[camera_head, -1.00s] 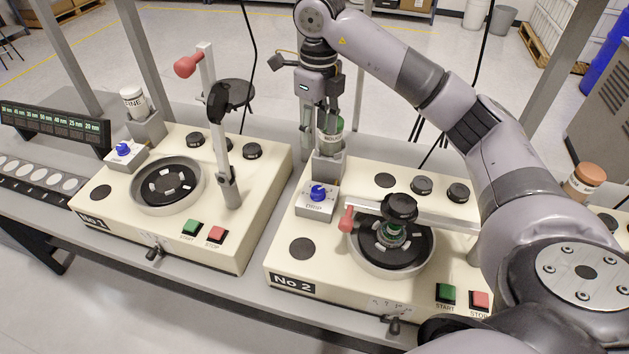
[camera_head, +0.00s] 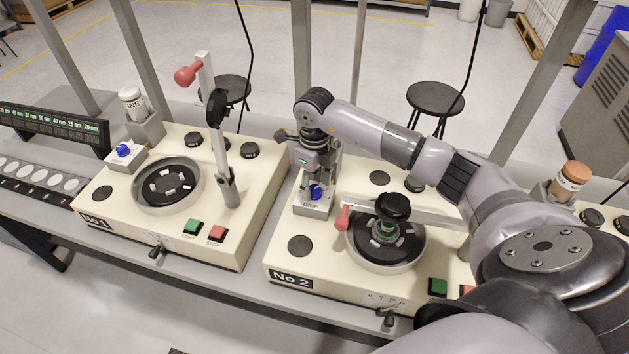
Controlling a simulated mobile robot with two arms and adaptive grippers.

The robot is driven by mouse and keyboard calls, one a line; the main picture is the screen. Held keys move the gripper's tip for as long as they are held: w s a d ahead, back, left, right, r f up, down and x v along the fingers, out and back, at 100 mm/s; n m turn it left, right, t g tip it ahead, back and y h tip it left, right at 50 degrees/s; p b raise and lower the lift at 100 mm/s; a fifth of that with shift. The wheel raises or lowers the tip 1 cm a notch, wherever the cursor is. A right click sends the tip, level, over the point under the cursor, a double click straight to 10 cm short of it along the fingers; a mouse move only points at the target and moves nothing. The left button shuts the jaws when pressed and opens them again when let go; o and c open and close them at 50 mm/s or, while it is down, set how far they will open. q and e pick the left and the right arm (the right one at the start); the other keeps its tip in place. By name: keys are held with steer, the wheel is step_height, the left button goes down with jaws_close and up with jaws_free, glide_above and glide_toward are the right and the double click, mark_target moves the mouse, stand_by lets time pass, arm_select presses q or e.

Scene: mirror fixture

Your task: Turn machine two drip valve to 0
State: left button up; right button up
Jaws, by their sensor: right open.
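Machine No 2 (camera_head: 285,258) is the cream box at the centre right. Its drip valve (camera_head: 316,192) is a blue knob on a small grey block marked DRIP (camera_head: 313,210); its setting is too small to read. My right gripper (camera_head: 316,180) hangs fingers down directly above and around the knob, open. I cannot tell whether the fingers touch the knob. The gripper hides the bottle and holder behind the block. My left gripper is not in view.
Machine No 1 (camera_head: 105,212) stands to the left with its own blue drip knob (camera_head: 123,151) and a raised arm. On machine two, a lowered arm with a red handle (camera_head: 342,218) lies over the round bowl (camera_head: 408,262), just right of the drip block.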

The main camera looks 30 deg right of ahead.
steer(key=shift+f, duration=0.35)
steer(key=shift+c, duration=0.4)
jaws_close()
